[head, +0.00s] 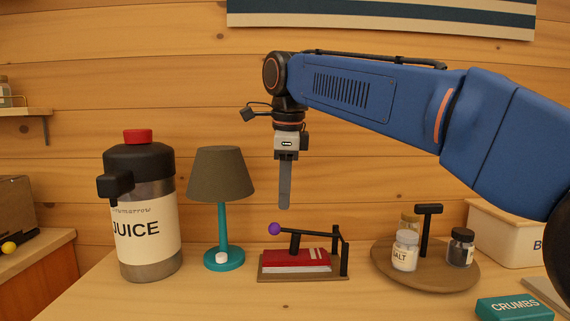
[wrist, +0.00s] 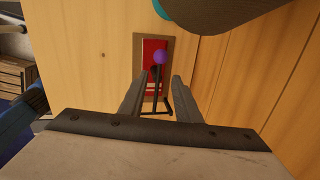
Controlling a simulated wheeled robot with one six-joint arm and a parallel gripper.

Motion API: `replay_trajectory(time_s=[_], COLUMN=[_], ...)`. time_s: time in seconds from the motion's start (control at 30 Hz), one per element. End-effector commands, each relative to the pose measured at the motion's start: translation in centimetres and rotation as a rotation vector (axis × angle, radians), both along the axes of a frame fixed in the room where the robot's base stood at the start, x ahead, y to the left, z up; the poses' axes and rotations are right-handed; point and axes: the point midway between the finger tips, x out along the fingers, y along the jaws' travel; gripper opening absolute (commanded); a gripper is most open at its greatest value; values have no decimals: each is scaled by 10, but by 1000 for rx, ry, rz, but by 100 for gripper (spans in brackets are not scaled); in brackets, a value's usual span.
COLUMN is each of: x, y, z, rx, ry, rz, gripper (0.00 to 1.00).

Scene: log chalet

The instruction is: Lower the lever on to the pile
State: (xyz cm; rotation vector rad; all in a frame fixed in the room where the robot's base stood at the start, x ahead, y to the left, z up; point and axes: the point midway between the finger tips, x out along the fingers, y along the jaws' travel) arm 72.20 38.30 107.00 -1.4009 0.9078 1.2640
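The lever (head: 308,232) is a black bar with a purple knob (head: 274,229) at its left end and a black post at its right end. It lies nearly level over a red and white pile (head: 296,259) on a wooden base. A short black foot hangs from the bar toward the pile; I cannot tell whether it touches. My gripper (head: 285,205) points down just above the knob, apart from it. The wrist view shows its two fingers (wrist: 159,77) spread, with nothing between them; the purple knob (wrist: 159,57) shows beyond the fingertips.
A teal lamp (head: 222,215) and a juice dispenser (head: 147,215) stand left of the press. A round tray (head: 430,277) with jars and a black T-handle stands right. A teal crumbs box (head: 514,308) lies front right. The counter in front of the press is clear.

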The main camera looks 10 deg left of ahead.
Motion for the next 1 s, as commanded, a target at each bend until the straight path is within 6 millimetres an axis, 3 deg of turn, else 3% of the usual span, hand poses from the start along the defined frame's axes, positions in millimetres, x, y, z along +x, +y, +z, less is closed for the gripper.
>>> replay_trajectory(time_s=[0.2,0.4,1.0], x=[-7,-11,-13], y=[-2,-3,-4], z=[40,61,68], rx=[2,2,2], ry=[-2,-1,-1], rz=[1,2,2], gripper=[30,30,30])
